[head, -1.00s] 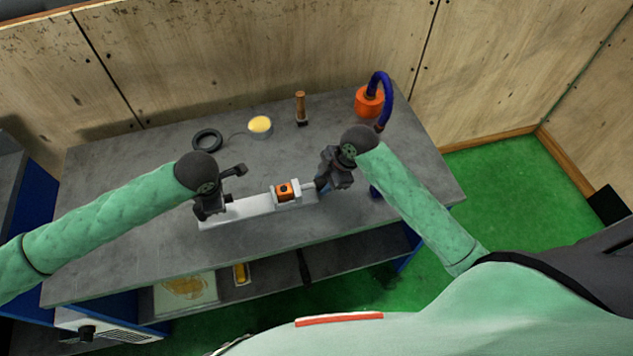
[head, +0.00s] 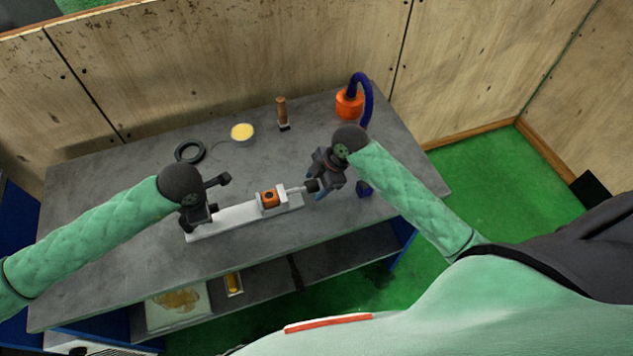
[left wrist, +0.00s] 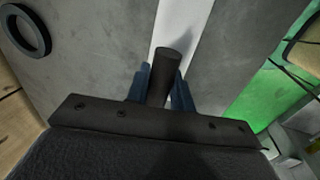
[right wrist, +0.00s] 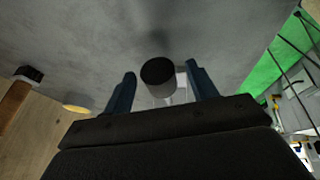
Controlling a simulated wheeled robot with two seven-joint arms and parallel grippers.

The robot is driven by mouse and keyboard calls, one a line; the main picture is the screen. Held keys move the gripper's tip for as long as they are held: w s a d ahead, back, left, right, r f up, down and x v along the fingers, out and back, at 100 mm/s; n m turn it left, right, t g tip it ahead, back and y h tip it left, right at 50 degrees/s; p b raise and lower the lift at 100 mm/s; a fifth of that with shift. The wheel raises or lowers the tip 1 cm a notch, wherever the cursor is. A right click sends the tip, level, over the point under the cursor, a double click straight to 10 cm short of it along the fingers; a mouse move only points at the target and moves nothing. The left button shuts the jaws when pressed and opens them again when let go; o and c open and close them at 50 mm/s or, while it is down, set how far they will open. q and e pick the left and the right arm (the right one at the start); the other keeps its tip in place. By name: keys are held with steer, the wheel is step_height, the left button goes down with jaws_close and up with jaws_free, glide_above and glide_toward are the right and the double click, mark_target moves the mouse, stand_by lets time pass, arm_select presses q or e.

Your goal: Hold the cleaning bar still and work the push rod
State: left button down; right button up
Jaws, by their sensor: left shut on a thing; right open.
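The cleaning bar (head: 235,215) is a long white bar lying on the grey table, with an orange block (head: 269,198) in a white holder near its right end. My left gripper (head: 194,214) is at its left end. In the left wrist view, it is shut on a dark upright handle (left wrist: 167,68) above the white bar (left wrist: 185,25). The push rod (head: 297,190) sticks out to the right of the block and ends in a dark knob (head: 312,186). My right gripper (head: 322,182) is open by this knob; its blue fingers stand either side of the knob (right wrist: 158,72) in the right wrist view.
Behind the bar on the table are a black ring (head: 190,151), a yellow-filled dish (head: 242,132), a wooden-handled brush (head: 282,113) and an orange pot (head: 349,103) with a blue hose. A small dark blue object (head: 364,188) is right of my right gripper. The table's front is clear.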

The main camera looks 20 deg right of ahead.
arm_select(q)
steer(key=shift+d, duration=0.1)
arm_select(e)
steer(key=v, duration=1.2)
arm_select(q)
steer(key=c, duration=1.1)
jaws_free()
steer(key=shift+c, duration=0.2)
arm_select(e)
steer(key=shift+f, duration=0.1)
arm_select(q)
steer(key=shift+r, duration=0.1)
step_height(320, 180, up, 12)
steer(key=s, duration=0.2)
steer(key=shift+s+f, duration=0.2)
steer(key=shift+f, duration=0.05)
